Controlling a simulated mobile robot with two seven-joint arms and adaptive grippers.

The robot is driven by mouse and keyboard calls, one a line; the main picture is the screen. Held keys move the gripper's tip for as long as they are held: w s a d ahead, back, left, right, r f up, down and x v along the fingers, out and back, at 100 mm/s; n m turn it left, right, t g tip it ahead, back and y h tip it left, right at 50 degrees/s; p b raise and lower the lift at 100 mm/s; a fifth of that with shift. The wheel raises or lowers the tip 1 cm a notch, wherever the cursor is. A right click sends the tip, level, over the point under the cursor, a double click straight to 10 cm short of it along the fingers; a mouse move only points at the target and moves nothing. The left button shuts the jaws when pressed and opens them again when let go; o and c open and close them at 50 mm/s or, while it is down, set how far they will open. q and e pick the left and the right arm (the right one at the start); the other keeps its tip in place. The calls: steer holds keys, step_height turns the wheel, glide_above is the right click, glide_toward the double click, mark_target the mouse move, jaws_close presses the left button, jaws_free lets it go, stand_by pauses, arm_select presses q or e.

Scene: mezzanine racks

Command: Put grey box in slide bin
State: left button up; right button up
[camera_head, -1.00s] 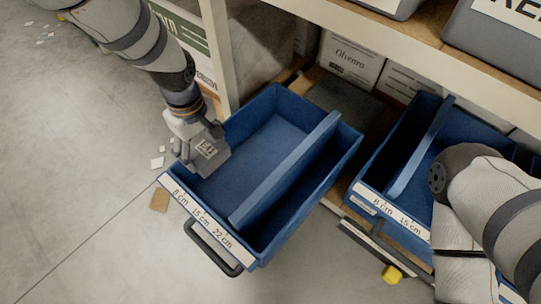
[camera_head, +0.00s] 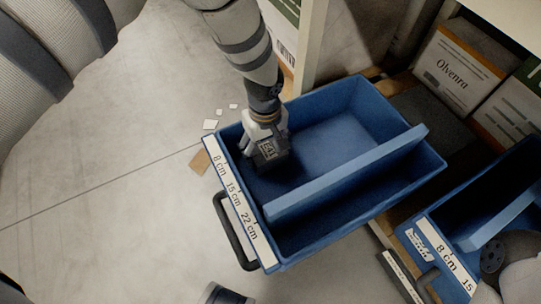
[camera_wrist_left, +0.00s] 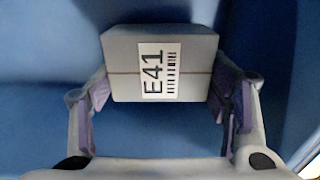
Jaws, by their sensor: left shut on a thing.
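The grey box (camera_wrist_left: 122,62) with a white E41 barcode label sits between the two fingers of my left gripper (camera_wrist_left: 160,100) in the left wrist view. My left gripper is shut on it. In the head view the left gripper (camera_head: 266,148) reaches down into the left compartment of the blue slide bin (camera_head: 362,88), near its labelled front wall. A blue divider (camera_head: 350,172) splits the bin lengthwise. My right gripper is not in view.
A second blue bin (camera_head: 497,243) stands at the right, with part of my right arm beside it. A rack post (camera_head: 312,45) rises behind the slide bin. White boxes (camera_head: 450,75) sit on the shelf. Paper scraps (camera_head: 210,124) lie on the open floor at left.

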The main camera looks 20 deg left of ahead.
mark_target(266, 156)
arm_select(q)
step_height(266, 156, down, 4)
steer(key=shift+s+b, duration=0.1)
steer(key=shift+b, duration=0.55)
steer(key=shift+r, duration=0.1)
steer(key=shift+c, duration=0.7)
steer(key=o, duration=1.4)
step_height(266, 156, up, 12)
steer(key=p, duration=0.4)
steer(key=shift+p, duration=0.35)
